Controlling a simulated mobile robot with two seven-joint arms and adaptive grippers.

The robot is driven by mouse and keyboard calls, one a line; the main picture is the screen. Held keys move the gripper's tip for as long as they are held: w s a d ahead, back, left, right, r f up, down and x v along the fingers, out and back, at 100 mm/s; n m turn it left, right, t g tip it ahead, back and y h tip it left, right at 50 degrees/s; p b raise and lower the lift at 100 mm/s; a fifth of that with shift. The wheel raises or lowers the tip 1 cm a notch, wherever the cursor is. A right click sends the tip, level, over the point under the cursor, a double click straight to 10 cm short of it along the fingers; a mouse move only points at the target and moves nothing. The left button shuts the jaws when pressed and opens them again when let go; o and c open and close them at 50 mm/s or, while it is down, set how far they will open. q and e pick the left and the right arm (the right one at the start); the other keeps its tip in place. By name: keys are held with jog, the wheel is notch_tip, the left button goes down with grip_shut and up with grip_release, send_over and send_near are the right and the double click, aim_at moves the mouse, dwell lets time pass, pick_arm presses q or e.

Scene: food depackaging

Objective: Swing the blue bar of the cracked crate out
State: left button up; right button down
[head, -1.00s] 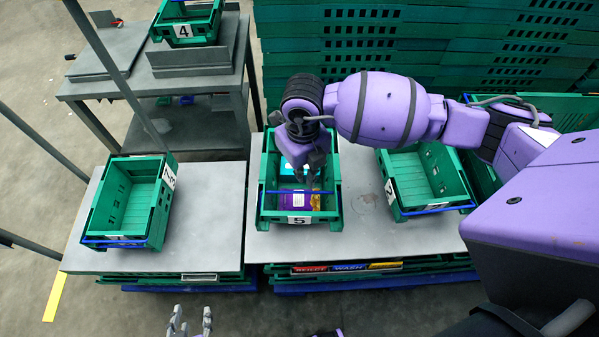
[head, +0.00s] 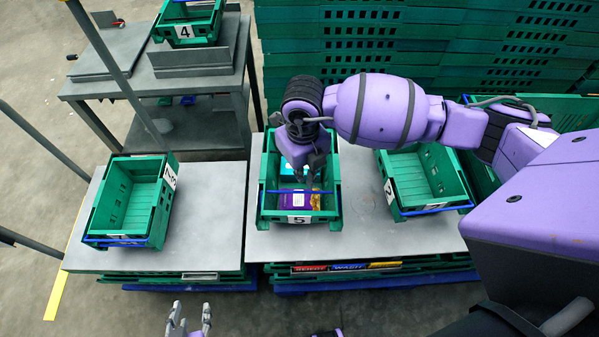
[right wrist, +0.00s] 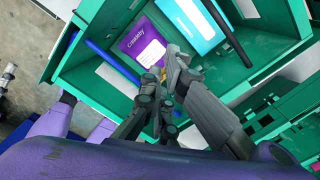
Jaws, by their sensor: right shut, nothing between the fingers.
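The green crate marked 5 (head: 262,205) stands on the middle of the table, with a blue bar (head: 300,191) across its front part. A purple box (head: 292,200) and a cyan box lie inside; the right wrist view shows the purple box (right wrist: 146,42) and the cyan box (right wrist: 190,22). My right gripper (right wrist: 166,78) is shut and empty over the boxes, inside the crate's outline. My left gripper (head: 191,312) is open and empty at the bottom edge. I cannot see a crack.
A green crate (head: 152,215) with a blue bar at its front stands left; another, marked 2 (head: 398,205), stands right. Crate 4 (head: 184,31) sits on a back bench. Stacked green crates (head: 430,50) rise behind. Grey tabletop (head: 222,225) lies bare between the crates.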

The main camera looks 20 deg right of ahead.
pick_arm(q)
jog(key=shift+w+r+p, duration=0.35)
jog(key=shift+w+r, duration=0.25)
jog(key=shift+r, duration=0.15)
pick_arm(e)
jog(key=shift+r, duration=0.1)
dwell(0.8)
pick_arm(q)
jog(key=shift+w+r, duration=0.1)
jog(key=shift+r, duration=0.05)
jog(key=shift+w+r+t, duration=0.2)
jog(key=shift+r+t, duration=0.05)
jog(key=shift+t, duration=0.05)
pick_arm(e)
jog(key=shift+s, duration=0.1)
dwell(0.5)
dwell(0.3)
pick_arm(q)
jog(key=w+r+t+p, duration=0.1)
jog(key=w+r+p, duration=0.2)
jog(key=r, duration=0.3)
jog(key=shift+w, duration=0.75)
pick_arm(e)
notch_tip(320, 180, up, 8)
jog(key=w, duration=0.1)
jog(key=shift+d, duration=0.1)
